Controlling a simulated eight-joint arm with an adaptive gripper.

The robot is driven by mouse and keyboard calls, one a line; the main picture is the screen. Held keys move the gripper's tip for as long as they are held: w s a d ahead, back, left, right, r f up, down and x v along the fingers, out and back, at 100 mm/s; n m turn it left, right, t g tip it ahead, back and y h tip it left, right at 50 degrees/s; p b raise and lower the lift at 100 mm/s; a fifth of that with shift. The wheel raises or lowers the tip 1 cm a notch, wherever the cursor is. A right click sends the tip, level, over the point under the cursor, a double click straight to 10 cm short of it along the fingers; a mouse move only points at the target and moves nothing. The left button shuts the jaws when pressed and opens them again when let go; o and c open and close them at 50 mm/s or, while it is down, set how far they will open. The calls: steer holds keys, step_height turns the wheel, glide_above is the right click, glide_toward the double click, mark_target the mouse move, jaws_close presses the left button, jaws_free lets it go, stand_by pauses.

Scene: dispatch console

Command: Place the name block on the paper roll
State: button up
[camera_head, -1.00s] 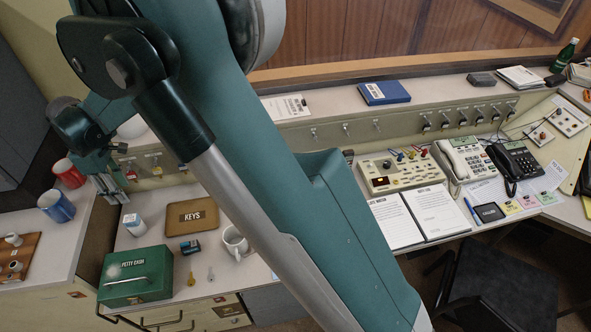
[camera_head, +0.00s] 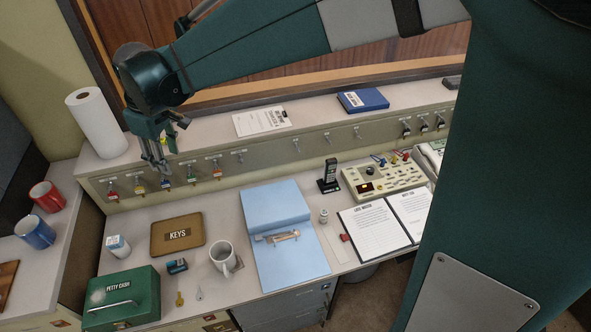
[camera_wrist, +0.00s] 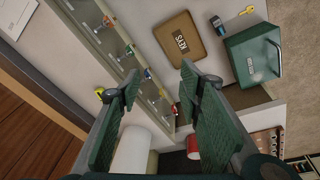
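The paper roll (camera_head: 97,123) is white and stands upright at the left end of the long ledge. In the wrist view the roll (camera_wrist: 132,152) shows at the bottom, partly hidden by a finger. My gripper (camera_head: 157,168) is to the right of the roll, in front of the ledge's face, pointing down. In the wrist view my gripper (camera_wrist: 160,76) has its fingers apart with nothing between them. I cannot pick out the name block with certainty. A dark block (camera_head: 452,83) lies at the right of the ledge, partly cut off by my arm.
Keys hang along the ledge face (camera_head: 190,178) by my gripper.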

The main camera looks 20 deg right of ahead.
steer(key=s+d+r+m+t, duration=0.1)
steer(key=s+d+r+m, duration=0.1)
steer(key=d, duration=0.4)
steer(key=s+d+r+m, duration=0.1)
steer(key=s+d+r, duration=0.1)
steer(key=d, duration=0.5)
steer(key=s+d+f+m+t, duration=0.1)
steer(key=s+d+m, duration=0.3)
steer(key=s+d, duration=0.6)
steer(key=s+d+f+m+t+h, duration=0.1)
steer(key=s+d+m+t, duration=0.2)
steer(key=s+d, duration=0.7)
steer(key=d+m, duration=0.1)
steer(key=d, duration=0.3)
steer(key=shift+d+f+m, duration=0.15)
steer(key=shift+d+m, duration=0.1)
steer(key=shift+m, duration=0.05)
steer(key=shift+f, duration=0.1)
